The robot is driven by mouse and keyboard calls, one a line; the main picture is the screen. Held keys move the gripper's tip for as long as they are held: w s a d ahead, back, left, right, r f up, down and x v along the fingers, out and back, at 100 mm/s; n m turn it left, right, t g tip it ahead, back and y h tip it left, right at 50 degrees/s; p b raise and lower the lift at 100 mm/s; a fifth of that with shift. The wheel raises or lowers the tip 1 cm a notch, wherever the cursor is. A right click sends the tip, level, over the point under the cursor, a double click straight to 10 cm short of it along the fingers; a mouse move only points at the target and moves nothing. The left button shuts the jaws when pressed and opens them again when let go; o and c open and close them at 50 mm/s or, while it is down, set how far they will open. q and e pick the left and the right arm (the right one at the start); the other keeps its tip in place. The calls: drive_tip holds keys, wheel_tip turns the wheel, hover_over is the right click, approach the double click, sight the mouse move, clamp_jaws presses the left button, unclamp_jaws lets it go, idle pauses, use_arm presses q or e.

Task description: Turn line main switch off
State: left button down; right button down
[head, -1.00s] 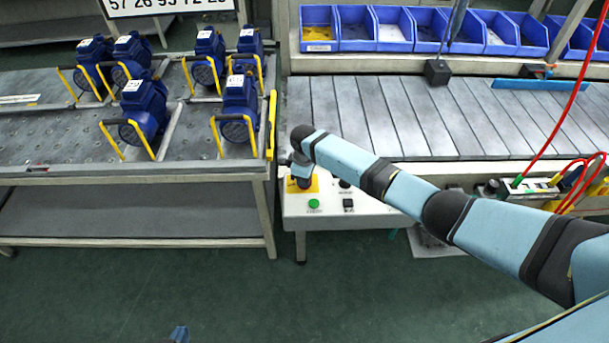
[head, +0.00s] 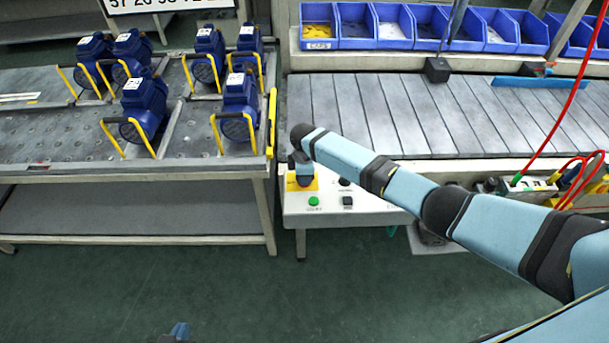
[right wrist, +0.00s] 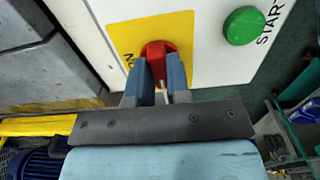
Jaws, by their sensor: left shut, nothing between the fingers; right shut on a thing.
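The line main switch is a red rotary knob (right wrist: 158,48) on a yellow plate (right wrist: 122,36), seen in the right wrist view with an "ON" label at the plate's edge. My right gripper (right wrist: 160,78) is shut on the red knob, a blue finger on each side. In the head view, my right gripper (head: 302,174) is over the yellow plate on the white control panel (head: 330,208) and hides the knob. My left gripper (head: 180,331) shows only as a small blue tip at the bottom edge, low over the floor and away from everything.
A green START button (right wrist: 244,25) is beside the yellow plate, with a black control (head: 347,201) nearby. Several blue pumps stand on the left table (head: 60,140). The slatted conveyor (head: 345,110) and blue bins are behind my right arm. The front floor is clear.

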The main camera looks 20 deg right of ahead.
drive_tip(key=c, duration=1.1)
unclamp_jaws()
drive_tip(key=shift+r, duration=0.15)
wheel_tip(320, 180, up, 14)
drive_tip(key=shift+f, duration=0.2)
